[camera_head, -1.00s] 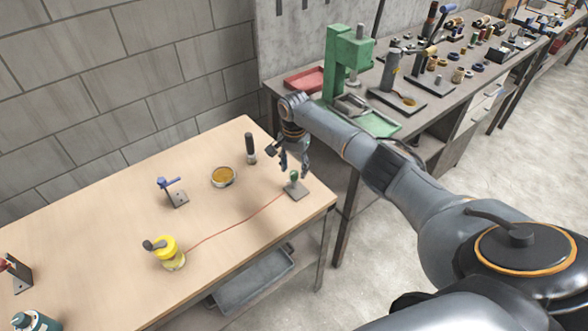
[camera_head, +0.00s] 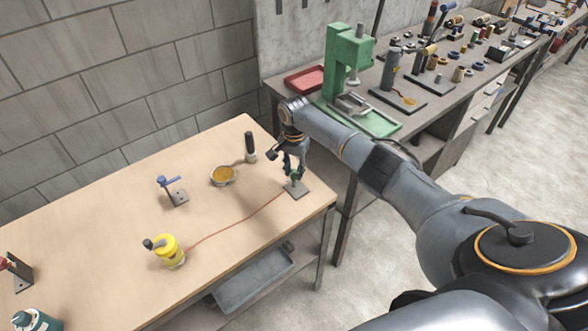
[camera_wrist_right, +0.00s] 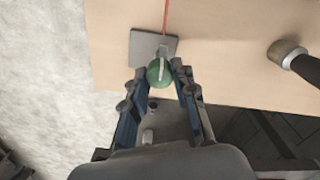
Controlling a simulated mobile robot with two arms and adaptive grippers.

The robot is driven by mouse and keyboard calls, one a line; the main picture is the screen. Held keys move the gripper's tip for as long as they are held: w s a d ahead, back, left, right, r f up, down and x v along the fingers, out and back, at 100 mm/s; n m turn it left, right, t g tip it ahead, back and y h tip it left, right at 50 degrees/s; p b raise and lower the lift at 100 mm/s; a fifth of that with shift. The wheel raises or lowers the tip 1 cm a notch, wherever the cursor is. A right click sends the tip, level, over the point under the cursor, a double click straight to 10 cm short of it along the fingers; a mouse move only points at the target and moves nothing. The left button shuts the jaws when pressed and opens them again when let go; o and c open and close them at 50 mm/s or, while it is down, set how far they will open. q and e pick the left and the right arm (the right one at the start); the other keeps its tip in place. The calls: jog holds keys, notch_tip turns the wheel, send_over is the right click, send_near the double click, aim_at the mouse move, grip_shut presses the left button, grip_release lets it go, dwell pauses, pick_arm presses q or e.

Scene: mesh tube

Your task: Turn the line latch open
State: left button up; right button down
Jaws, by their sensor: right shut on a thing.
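The line latch is a green knob (camera_head: 295,176) on a small grey plate (camera_head: 300,190) near the right edge of the wooden table. A red line (camera_head: 240,220) runs from it to a yellow spool (camera_head: 170,252) with a dark crank on top. My right gripper (camera_head: 291,170) comes down over the latch from above and is shut on the green knob. In the right wrist view, the knob (camera_wrist_right: 160,72) sits between the two fingertips (camera_wrist_right: 160,84), with a pale bar across its top. My left gripper is not in view.
A blue-topped bracket (camera_head: 173,190) stands further left. A green press (camera_head: 345,65) is on the bench behind. The table's front middle is mostly clear.

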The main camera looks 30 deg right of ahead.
jog(key=shift+n, duration=0.3)
jog(key=n+p, duration=0.1)
jog(key=n, duration=0.2)
jog(key=shift+r, duration=0.1)
jog(key=n, duration=0.4)
jog(key=shift+n, duration=0.3)
jog(key=n, duration=0.4)
jog(key=shift+n+p, duration=0.3)
jog(key=shift+p, duration=0.05)
jog(key=n, duration=0.4)
jog(key=shift+n, duration=0.4)
jog(key=c, duration=1.1)
grip_release()
jog(key=shift+o, duration=0.2)
